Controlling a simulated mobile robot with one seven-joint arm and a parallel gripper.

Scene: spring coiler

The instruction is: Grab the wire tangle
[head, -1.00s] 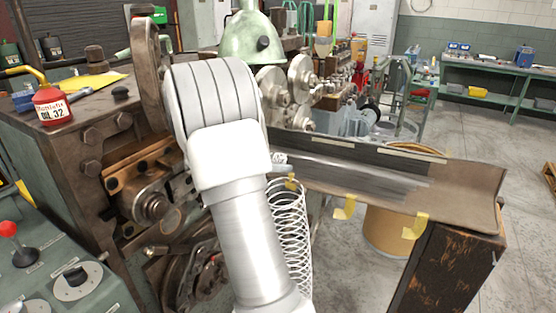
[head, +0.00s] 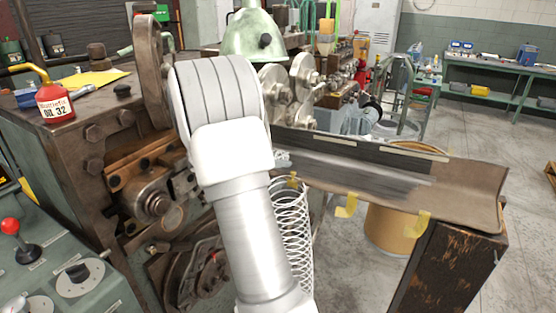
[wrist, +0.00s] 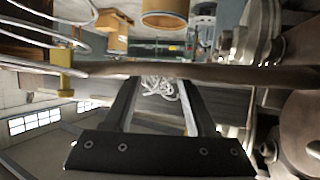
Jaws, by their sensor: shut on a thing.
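The wire tangle (wrist: 159,87) is a small bunch of pale, looped wire in the wrist view. It sits between the tips of the two dark fingers of my gripper (wrist: 162,92), which is shut on it. In the head view my white arm reaches toward the machine beside the trough and hides my gripper. A small pale bit shows beside the arm there, too small to identify.
A sheet-metal trough (head: 462,187) with yellow tape runs to the right of my arm. A tall wire coil (head: 291,230) hangs close beside the arm. A tan drum (head: 390,228) stands below the trough. A control panel (head: 60,275) is at lower left.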

